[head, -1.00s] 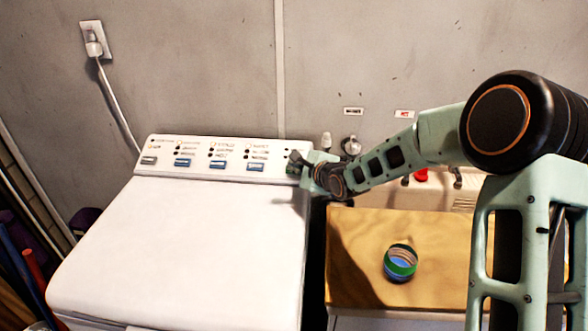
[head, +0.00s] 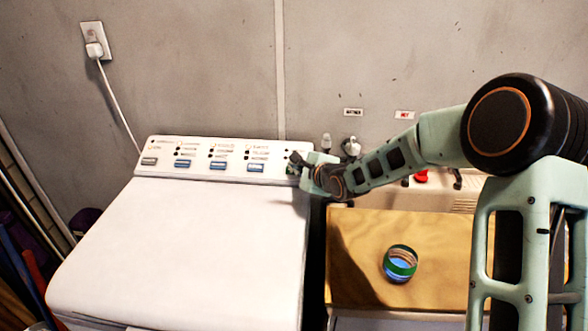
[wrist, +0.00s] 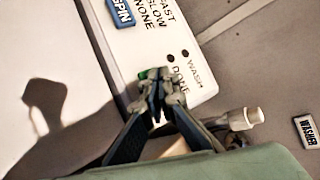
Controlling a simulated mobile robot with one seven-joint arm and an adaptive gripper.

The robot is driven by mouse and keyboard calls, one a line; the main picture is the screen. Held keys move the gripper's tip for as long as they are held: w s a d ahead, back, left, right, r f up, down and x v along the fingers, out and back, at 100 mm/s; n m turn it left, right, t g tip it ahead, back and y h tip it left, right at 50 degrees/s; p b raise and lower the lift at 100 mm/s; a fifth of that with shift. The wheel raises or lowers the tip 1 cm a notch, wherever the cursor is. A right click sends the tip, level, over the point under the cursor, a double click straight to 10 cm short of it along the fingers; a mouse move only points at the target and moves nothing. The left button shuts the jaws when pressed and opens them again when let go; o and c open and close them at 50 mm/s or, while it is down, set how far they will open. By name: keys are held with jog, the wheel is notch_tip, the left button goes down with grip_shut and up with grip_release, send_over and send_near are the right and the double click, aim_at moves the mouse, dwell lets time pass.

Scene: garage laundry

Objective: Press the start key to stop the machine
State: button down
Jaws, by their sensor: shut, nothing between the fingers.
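The white top-loading washing machine (head: 190,250) stands at the left with its lid down. Its control panel (head: 215,172) runs along the back, with a grey key and several blue keys. My gripper (head: 295,161) is at the panel's right end, fingers together and empty. In the wrist view my gripper's fingertips (wrist: 158,85) are at the panel face, just below the DONE and WASH indicator dots. A small green patch (wrist: 149,73), possibly the start key, shows at the fingertips, mostly hidden by them. I cannot tell whether they touch it. A blue SPIN key (wrist: 121,13) is farther up.
A wooden board (head: 350,285) beside the machine holds a green-and-blue ring-shaped object (head: 400,263). Taps, one with a red handle (head: 421,177), stand behind it. A power plug (head: 94,50) is in the wall outlet, its cable running down behind the machine.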

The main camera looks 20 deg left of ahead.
jog(key=shift+s+d+r+p, duration=0.15)
jog(key=shift+s+r+p, duration=0.15)
jog(key=shift+r+p, duration=0.25)
jog(key=shift+r, duration=0.2)
jog(key=shift+s+r+p, duration=0.15)
jog(key=shift+r+p, duration=0.3)
jog(key=shift+r, duration=0.2)
jog(key=shift+s+d+r+p, duration=0.1)
jog(key=shift+s+r+p, duration=0.3)
jog(key=shift+r+p, duration=0.3)
jog(key=shift+s+d+r+p, duration=0.1)
jog(key=shift+s+r+p, duration=0.3)
jog(key=shift+r, duration=0.5)
